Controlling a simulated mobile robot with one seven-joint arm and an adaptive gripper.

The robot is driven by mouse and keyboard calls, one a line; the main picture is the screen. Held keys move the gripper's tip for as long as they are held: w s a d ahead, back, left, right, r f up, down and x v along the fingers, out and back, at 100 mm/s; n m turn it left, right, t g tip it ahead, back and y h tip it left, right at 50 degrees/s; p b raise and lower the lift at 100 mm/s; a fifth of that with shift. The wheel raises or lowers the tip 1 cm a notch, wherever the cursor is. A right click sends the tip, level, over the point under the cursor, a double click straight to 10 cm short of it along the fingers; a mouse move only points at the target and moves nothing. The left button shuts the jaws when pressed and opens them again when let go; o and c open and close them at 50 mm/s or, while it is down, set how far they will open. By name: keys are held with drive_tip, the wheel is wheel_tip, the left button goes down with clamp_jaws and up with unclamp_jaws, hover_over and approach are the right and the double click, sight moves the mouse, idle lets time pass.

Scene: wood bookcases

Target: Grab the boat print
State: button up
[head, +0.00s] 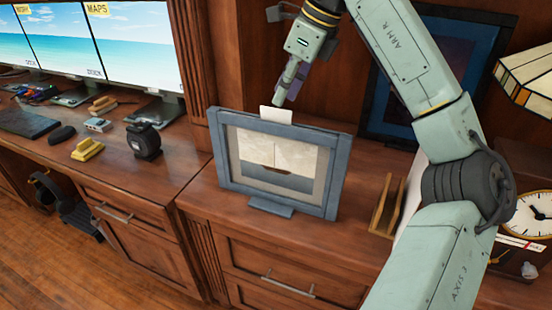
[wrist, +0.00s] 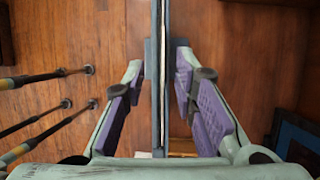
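The boat print (head: 272,160) shows a dark boat shape on pale paper in a blue-grey frame. It stands upright on the wooden cabinet top (head: 365,170), with a small foot in front. In the wrist view the frame (wrist: 159,100) is seen edge-on, running down the middle between my fingers. My gripper (wrist: 160,75) is open, one purple pad on each side of the frame, with gaps visible beside it. In the head view my gripper (head: 288,85) is at the frame's top edge, partly behind it; its fingers are mostly hidden.
A small white piece (head: 276,115) sticks up at the frame's top. A dark blue frame (head: 400,75) leans behind my arm. A wooden holder (head: 385,208), clock (head: 530,215) and lamp (head: 530,75) stand right. Monitors (head: 140,45) and a black device (head: 144,141) are left.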

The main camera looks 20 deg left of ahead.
sight(271, 114)
drive_tip(key=shift+p+x, duration=0.35)
drive_tip(key=shift+x, duration=1.55)
drive_tip(key=shift+w, duration=0.15)
drive_tip(key=shift+c, duration=0.6)
clamp_jaws()
